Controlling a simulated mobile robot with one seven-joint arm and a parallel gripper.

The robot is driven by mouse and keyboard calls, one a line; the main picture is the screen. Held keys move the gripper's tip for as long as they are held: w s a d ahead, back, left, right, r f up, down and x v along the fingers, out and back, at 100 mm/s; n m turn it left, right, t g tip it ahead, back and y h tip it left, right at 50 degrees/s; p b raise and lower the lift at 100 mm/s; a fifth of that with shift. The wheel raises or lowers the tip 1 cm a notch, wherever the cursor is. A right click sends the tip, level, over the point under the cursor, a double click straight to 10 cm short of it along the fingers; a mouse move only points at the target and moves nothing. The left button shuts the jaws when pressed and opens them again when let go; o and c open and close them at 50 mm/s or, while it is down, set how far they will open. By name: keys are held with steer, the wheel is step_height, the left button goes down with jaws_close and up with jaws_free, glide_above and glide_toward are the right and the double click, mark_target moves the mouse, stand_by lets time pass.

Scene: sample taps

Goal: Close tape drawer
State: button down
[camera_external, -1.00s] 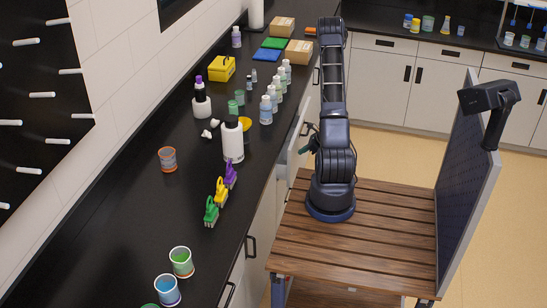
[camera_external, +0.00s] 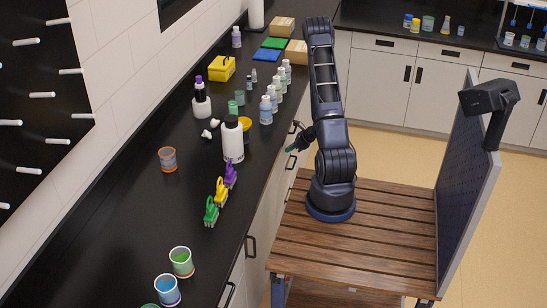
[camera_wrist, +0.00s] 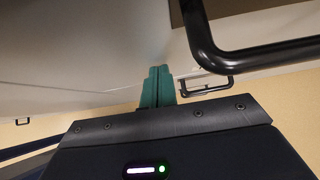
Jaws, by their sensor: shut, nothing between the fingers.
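The drawer fronts (camera_wrist: 90,50) under the left counter show as pale panels in the wrist view. A black bar handle (camera_wrist: 262,52) is large at the upper right, and a smaller handle (camera_wrist: 207,86) is farther off. No label is readable, so I cannot tell which front is the tape drawer's. In the external view no drawer visibly sticks out from the cabinet row, though my arm hides part of it. My gripper (camera_external: 291,148) is beside the cabinet fronts, just below the counter edge. Its teal fingers (camera_wrist: 159,70) are together and empty; contact with a front is unclear.
The black counter (camera_external: 120,215) holds a white bottle (camera_external: 232,143), coloured clips (camera_external: 220,190), cups (camera_external: 181,262) and small bottles. My base has a wooden deck. Open floor (camera_external: 400,155) lies toward the back cabinets (camera_external: 385,85).

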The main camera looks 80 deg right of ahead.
steer(key=shift+w+r, duration=0.15)
steer(key=shift+w, duration=0.4)
steer(key=s+r, duration=0.6)
steer(key=s, duration=0.6)
steer(key=shift+r, duration=0.4)
